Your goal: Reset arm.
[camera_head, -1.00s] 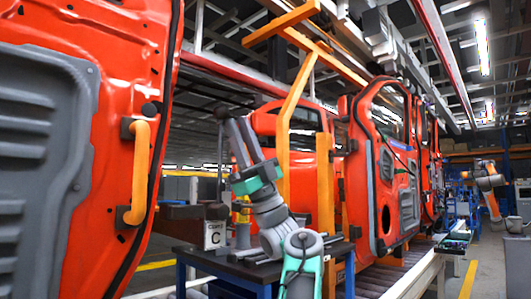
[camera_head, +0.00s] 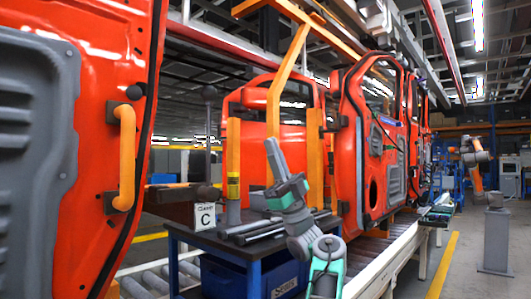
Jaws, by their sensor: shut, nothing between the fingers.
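My arm rises from the bottom edge, right of centre, in grey and teal links, and leans up and to the left. Its end, my gripper (camera_head: 270,144), is small and narrow against the orange door behind it. It looks shut and empty; the separate fingers are too small to make out. It appears above the dark workbench (camera_head: 256,247) in the picture, with nothing seen touching it.
A large orange-red door (camera_head: 110,60) with an orange handle (camera_head: 125,157) fills the left. More doors (camera_head: 372,150) hang along the line. The bench carries a "C" card (camera_head: 204,216) and dark bars. A blue bin (camera_head: 225,280) is below.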

